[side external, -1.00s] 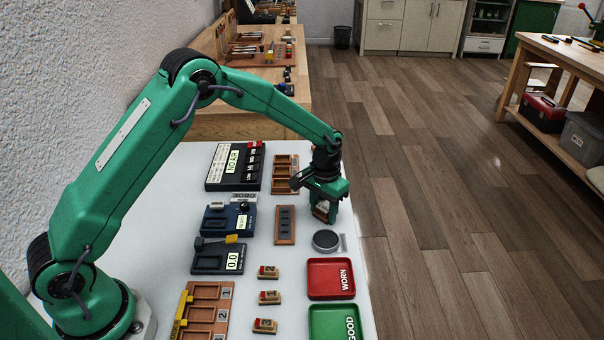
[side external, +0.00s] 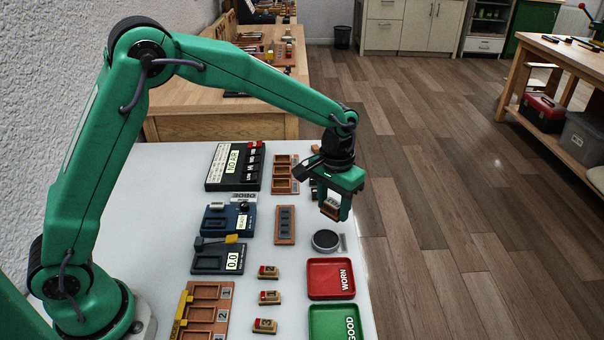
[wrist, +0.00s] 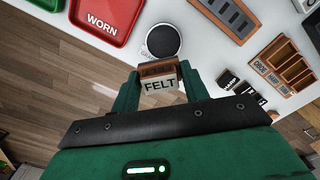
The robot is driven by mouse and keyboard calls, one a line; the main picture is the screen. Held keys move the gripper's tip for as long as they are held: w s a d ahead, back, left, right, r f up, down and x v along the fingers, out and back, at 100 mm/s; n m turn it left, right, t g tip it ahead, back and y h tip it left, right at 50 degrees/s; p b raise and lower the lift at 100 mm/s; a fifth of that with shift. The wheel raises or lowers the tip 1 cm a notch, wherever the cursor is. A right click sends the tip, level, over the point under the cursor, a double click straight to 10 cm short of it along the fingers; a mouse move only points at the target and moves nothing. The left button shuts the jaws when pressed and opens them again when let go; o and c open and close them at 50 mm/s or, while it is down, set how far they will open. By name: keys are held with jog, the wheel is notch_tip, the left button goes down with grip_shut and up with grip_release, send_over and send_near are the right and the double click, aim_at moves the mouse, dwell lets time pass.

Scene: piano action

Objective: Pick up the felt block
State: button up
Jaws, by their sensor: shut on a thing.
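The felt block (wrist: 158,84) is a small wooden block with a pale face lettered FELT. My gripper (side external: 334,207) is shut on it, with one green finger on each side. In the side view the felt block (side external: 331,209) hangs between the fingertips, slightly tilted, near the right edge of the white table. It appears to be above the tabletop, behind the round dark pad. In the wrist view my gripper (wrist: 157,80) holds the block with the lettering facing the camera.
The round dark pad (side external: 326,240) lies close in front of the block. The red WORN tray (side external: 331,279) and green GOOD tray (side external: 335,321) are nearer. A brown slotted holder (side external: 285,225) lies to the left. Small numbered blocks (side external: 268,272) stand left of the trays.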

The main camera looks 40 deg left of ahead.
jog(key=shift+s+d+r, duration=0.8)
jog(key=shift+s+d, duration=0.05)
jog(key=shift+d, duration=0.2)
jog(key=o, duration=0.3)
jog(key=shift+c, duration=0.6)
jog(key=s+a+f, duration=0.2)
jog(key=s+a, duration=0.3)
jog(key=a, duration=0.5)
jog(key=shift+s, duration=0.4)
